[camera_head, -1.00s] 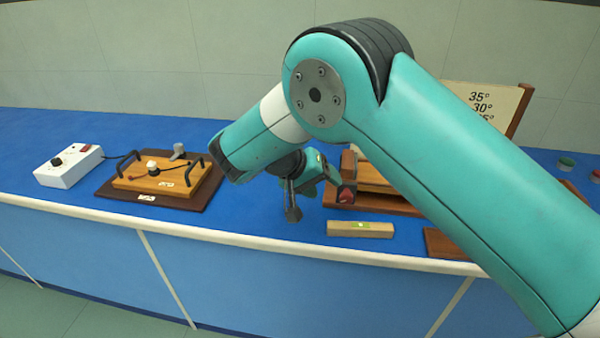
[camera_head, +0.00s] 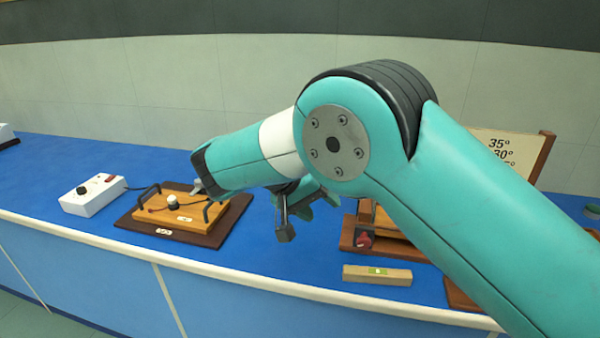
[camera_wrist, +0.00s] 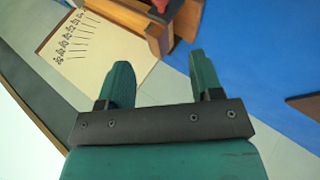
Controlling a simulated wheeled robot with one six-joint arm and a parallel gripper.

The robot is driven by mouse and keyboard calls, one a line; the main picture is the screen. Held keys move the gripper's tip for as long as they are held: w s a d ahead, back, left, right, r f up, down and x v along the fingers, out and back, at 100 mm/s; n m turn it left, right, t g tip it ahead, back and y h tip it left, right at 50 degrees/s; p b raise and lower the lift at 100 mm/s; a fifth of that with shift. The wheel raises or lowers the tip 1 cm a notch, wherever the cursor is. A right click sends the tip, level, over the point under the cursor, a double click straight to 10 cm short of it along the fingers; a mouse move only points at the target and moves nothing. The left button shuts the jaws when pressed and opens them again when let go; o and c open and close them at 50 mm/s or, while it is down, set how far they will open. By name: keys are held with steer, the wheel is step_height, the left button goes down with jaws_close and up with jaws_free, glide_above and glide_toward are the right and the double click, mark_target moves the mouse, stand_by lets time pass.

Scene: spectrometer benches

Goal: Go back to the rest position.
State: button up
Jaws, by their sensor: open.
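My gripper (camera_wrist: 158,85) shows in the wrist view with its two green fingers apart and nothing between them. In the head view my gripper (camera_head: 305,205) hangs above the blue bench (camera_head: 300,255), partly hidden behind my own arm. In the wrist view a cream board with angle marks (camera_wrist: 85,45) and a wooden stand with a red part (camera_wrist: 158,8) lie beyond the fingers, apart from them.
A white box with a knob (camera_head: 92,196) and a wooden board with black handles (camera_head: 180,215) stand to the left. A wooden bar with a green level (camera_head: 377,275) lies near the front edge. The angle board (camera_head: 508,150) stands behind my arm.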

steer(key=s+d+r+n+y, duration=0.4)
steer(key=d+r+y, duration=0.1)
steer(key=d+r, duration=0.2)
steer(key=s+r+n+g+y, duration=0.2)
steer(key=s+y, duration=0.5)
steer(key=s, duration=1.7)
steer(key=shift+s+r+n, duration=0.4)
steer(key=shift+r+n, duration=0.2)
steer(key=shift+n, duration=0.5)
